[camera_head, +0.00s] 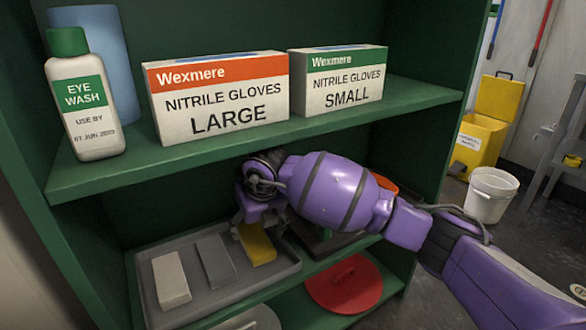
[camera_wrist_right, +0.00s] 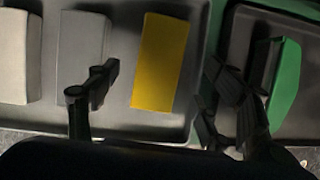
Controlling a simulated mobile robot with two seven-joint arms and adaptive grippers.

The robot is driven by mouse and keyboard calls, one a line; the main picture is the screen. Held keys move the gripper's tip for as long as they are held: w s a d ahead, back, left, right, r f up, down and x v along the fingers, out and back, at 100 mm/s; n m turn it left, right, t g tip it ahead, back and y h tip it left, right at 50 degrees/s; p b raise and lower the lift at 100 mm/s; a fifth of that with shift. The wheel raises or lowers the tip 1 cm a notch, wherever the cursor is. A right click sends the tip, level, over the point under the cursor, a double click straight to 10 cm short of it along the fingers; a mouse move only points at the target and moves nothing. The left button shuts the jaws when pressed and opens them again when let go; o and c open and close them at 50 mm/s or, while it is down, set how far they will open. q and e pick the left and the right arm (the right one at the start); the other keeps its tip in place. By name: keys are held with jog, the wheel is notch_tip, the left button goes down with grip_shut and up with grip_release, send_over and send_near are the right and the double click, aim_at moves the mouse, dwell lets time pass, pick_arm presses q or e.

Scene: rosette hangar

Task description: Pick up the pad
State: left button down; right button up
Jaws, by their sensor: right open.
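Several flat pads lie in a grey tray (camera_head: 222,285) on the lower shelf: a pale one (camera_head: 170,280), a dark grey one (camera_head: 215,261) and a yellow one (camera_head: 257,244). In the right wrist view, the yellow pad (camera_wrist_right: 161,62) lies between my open fingers, with the pale pad (camera_wrist_right: 14,56) and grey pad (camera_wrist_right: 82,50) to its left. A green pad (camera_wrist_right: 284,86) lies in a second tray to the right, partly behind a finger. My right gripper (camera_head: 246,218) is open and empty above the tray, near the yellow pad. My left gripper is not in view.
The upper shelf (camera_head: 260,145) above my right arm holds an eye wash bottle (camera_head: 85,100), a blue cylinder (camera_head: 105,50) and two glove boxes (camera_head: 220,98) (camera_head: 340,80). A red round lid (camera_head: 345,285) lies below. A white bucket (camera_head: 490,197) stands on the floor at right.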

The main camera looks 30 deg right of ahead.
aim_at(253, 234)
jog(key=b+x, duration=0.1)
jog(key=x, duration=0.3)
jog(key=shift+w+a+b, duration=0.1)
jog(key=shift+w+b, duration=0.15)
jog(key=shift+b, duration=0.15)
jog(key=shift+w+f, duration=0.2)
jog(key=shift+f, duration=0.1)
jog(key=shift+w+f, duration=0.1)
jog(key=c, duration=1.3)
